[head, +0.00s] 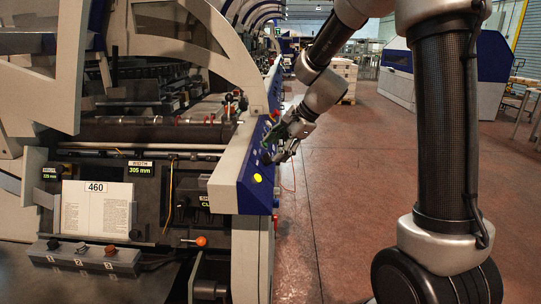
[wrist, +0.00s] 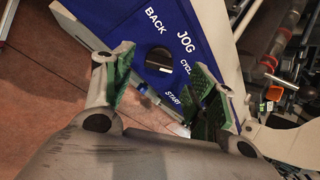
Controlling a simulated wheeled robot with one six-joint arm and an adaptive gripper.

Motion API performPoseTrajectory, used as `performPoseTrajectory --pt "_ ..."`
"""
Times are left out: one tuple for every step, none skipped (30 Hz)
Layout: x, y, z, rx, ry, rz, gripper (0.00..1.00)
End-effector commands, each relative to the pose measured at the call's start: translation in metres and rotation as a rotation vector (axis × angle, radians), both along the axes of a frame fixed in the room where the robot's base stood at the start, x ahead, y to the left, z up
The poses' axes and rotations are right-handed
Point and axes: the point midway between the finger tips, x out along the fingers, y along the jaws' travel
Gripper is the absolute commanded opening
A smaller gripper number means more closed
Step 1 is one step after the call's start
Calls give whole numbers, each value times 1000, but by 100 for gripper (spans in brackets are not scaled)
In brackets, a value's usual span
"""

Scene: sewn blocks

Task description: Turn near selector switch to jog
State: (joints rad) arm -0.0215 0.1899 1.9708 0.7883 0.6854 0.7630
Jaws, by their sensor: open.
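The near selector switch (wrist: 158,59) is a round black knob on a blue panel (wrist: 205,28). BACK, JOG, CYCLE and START are printed around it. A light mark on the knob lies at its lower right, away from JOG; I cannot tell exactly which label it points at. My gripper (wrist: 162,62) is open, its green-padded fingers on either side of the knob in the picture. Contact cannot be told. In the head view my gripper (head: 278,151) is at the panel's sloped face (head: 252,192), and its fingers partly hide the switch area.
A yellow spot (head: 257,178) is on the panel just nearer than my gripper. The machine's pale side frame (head: 222,190) stands left of it. A grey box with several buttons (head: 85,257) is at lower left. The reddish floor (head: 345,190) to the right is clear.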

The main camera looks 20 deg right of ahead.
Motion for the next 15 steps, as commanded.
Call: performPoseTrajectory --pt "3 4 -8 0 3 1 57" --pt "4 6 -11 0 3 1 57" --pt "7 9 -16 -1 2 2 57" --pt "9 11 -19 -2 2 3 57" --pt "10 12 -22 0 1 2 57" --pt "11 14 -25 0 1 2 57" --pt "12 15 -27 0 1 2 57" --pt "13 16 -28 -1 0 1 57" --pt "14 17 -29 -1 0 2 57" --pt "14 17 -30 -2 -1 1 57" --pt "15 17 -30 -2 -2 2 57" --pt "15 17 -31 -2 -2 2 57" --pt "15 17 -31 -2 -2 2 57" --pt "15 17 -31 -2 -2 2 57" --pt "15 17 -31 -2 -2 2 57"
